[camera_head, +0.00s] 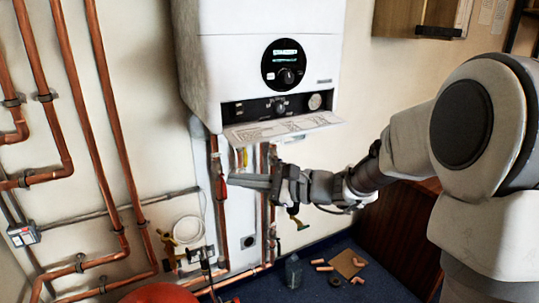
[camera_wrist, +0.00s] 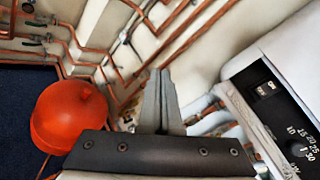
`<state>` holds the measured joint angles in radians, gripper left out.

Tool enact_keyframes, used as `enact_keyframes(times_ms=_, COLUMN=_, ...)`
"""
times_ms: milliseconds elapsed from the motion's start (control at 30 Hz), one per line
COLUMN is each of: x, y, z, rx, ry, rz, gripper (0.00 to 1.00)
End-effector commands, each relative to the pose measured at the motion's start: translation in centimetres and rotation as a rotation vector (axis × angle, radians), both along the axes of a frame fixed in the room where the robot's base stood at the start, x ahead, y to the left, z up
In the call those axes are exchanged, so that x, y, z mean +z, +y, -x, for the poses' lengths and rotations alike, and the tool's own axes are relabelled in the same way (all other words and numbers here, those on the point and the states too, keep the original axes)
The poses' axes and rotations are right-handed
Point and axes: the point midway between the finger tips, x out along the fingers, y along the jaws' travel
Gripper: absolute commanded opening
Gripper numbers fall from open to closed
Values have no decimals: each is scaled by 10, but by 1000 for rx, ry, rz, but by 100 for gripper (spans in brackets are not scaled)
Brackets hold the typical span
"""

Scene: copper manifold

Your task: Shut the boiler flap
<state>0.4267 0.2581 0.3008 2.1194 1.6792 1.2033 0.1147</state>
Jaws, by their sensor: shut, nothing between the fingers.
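The white boiler (camera_head: 258,60) hangs on the wall at the top centre of the head view. Its flap (camera_head: 283,129) is open and juts outward below the dark control panel (camera_head: 258,107), with printed diagrams on its upper face. The flap also shows edge-on at the right of the wrist view (camera_wrist: 246,118), beside the dial panel (camera_wrist: 270,102). My gripper (camera_head: 232,180) is below the flap, pointing left, and looks apart from it. Its fingers are shut and empty, and they show in the wrist view (camera_wrist: 160,80).
Copper pipes (camera_head: 110,120) cover the wall at the left, and more run down below the boiler. A red rounded vessel (camera_wrist: 68,117) stands low. Loose fittings and a brown board (camera_head: 347,263) lie on the blue floor. A wooden cabinet (camera_head: 398,235) stands at the right.

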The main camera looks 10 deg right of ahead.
Motion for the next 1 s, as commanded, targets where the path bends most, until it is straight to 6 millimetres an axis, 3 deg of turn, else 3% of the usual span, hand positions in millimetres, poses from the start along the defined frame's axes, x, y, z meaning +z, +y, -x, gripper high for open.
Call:
enact_keyframes(times_ms=33, x=-13, y=-13, z=-18, rx=-54, ry=27, rz=-93, gripper=0)
enact_keyframes(times_ms=100, x=-19, y=-33, z=-42, rx=-132, ry=54, rz=-222, gripper=0)
enact_keyframes(times_ms=300, x=-46, y=-105, z=-99, rx=-362, ry=94, rz=-553, gripper=0)
enact_keyframes(times_ms=400, x=-60, y=-139, z=-116, rx=-457, ry=101, rz=-675, gripper=0)
enact_keyframes(times_ms=533, x=-73, y=-169, z=-127, rx=-543, ry=101, rz=-774, gripper=0)
enact_keyframes(times_ms=733, x=-76, y=-180, z=-137, rx=-580, ry=99, rz=-817, gripper=0)
enact_keyframes(times_ms=1000, x=-60, y=-162, z=-176, rx=-577, ry=99, rz=-815, gripper=0)
